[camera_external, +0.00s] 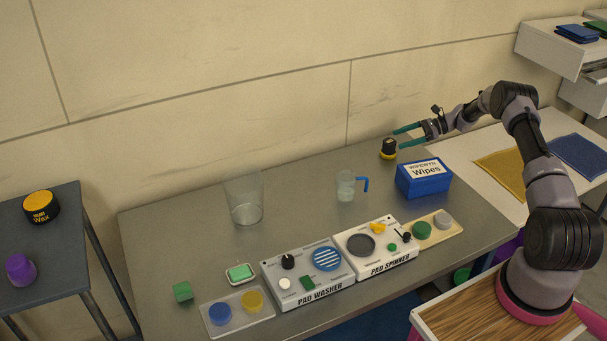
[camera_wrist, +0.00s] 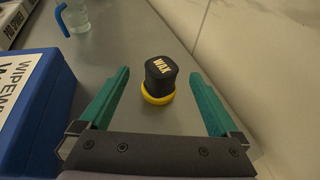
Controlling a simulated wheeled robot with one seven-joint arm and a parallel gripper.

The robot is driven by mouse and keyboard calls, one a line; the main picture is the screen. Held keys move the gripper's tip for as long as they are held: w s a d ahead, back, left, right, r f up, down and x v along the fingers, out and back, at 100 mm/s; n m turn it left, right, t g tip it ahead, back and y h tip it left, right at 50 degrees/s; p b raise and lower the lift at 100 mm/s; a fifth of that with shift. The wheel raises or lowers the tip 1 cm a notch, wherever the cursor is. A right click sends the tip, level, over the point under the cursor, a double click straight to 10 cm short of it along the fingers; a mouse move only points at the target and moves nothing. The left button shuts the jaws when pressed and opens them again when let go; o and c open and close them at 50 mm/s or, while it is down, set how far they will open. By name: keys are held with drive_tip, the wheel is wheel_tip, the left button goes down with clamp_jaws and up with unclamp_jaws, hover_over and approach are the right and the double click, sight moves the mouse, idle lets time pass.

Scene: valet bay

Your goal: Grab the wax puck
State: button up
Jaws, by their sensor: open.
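The wax puck (camera_external: 388,148) is a black cylinder with a yellow band at its base. It stands upright near the back right of the grey table, behind the blue wipes box. In the wrist view the puck (camera_wrist: 159,80) shows the word WAX and sits between and just beyond my green fingers. My gripper (camera_external: 396,138) is open and empty, its fingers pointing left toward the puck. In the wrist view the gripper (camera_wrist: 160,92) has its fingers spread wide to either side of the puck, with no visible contact.
The blue Wipes box (camera_external: 424,179) stands close to my gripper, on the left in the wrist view. A jug with a blue handle (camera_external: 346,186) and a clear cylinder (camera_external: 246,198) stand farther left. A wall runs behind the table. A round yellow-and-black wax tin (camera_external: 40,206) sits on the side table.

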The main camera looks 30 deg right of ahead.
sight(390, 141)
drive_tip(key=x, duration=0.5)
drive_tip(key=shift+w+f, duration=0.15)
drive_tip(key=shift+f, duration=0.1)
drive_tip(key=c, duration=1.4)
